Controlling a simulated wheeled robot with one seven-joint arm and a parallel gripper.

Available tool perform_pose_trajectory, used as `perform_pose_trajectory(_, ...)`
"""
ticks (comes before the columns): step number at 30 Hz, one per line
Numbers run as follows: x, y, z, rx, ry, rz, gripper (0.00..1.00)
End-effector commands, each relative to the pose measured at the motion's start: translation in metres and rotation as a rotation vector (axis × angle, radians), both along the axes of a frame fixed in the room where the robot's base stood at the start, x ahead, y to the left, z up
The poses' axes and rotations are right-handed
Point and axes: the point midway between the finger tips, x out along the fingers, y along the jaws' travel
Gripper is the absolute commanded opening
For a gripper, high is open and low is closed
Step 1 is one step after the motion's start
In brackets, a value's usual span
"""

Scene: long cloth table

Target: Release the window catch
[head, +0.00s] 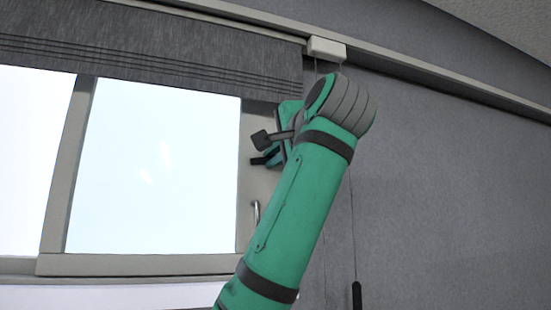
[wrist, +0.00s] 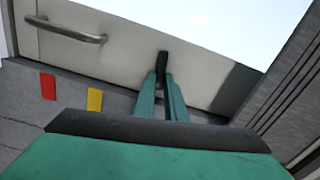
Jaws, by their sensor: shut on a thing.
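The window catch is a small black lever (wrist: 162,62) on the pale window frame, standing out from it in the wrist view. My gripper (wrist: 163,84) has its two green fingers closed around the catch's lower part, and the catch's upper end shows beyond the fingertips. In the head view my gripper (head: 270,157) is at the right-hand frame of the window (head: 150,170), at about mid-height. The catch is largely hidden there by my fingers and arm.
A silver pull handle (wrist: 70,32) is on the same frame, below the catch in the head view. A grey blind (head: 150,45) covers the window's top. Red (wrist: 48,87) and yellow (wrist: 95,100) tags are on the grey wall. A cord with a dark weight (head: 357,295) hangs at right.

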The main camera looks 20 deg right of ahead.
Motion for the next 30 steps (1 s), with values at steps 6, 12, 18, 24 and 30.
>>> perform_pose_trajectory(6,-0.002,-0.004,-0.001,0.025,0.005,-0.003,0.00)
perform_pose_trajectory(12,-0.003,-0.005,-0.001,0.027,0.006,-0.006,0.00)
perform_pose_trajectory(18,-0.002,-0.005,-0.001,0.027,0.006,-0.006,0.25)
perform_pose_trajectory(24,-0.001,-0.002,-0.001,0.025,0.006,-0.002,0.30)
perform_pose_trajectory(30,0.001,0.006,-0.001,0.024,0.005,0.011,0.30)
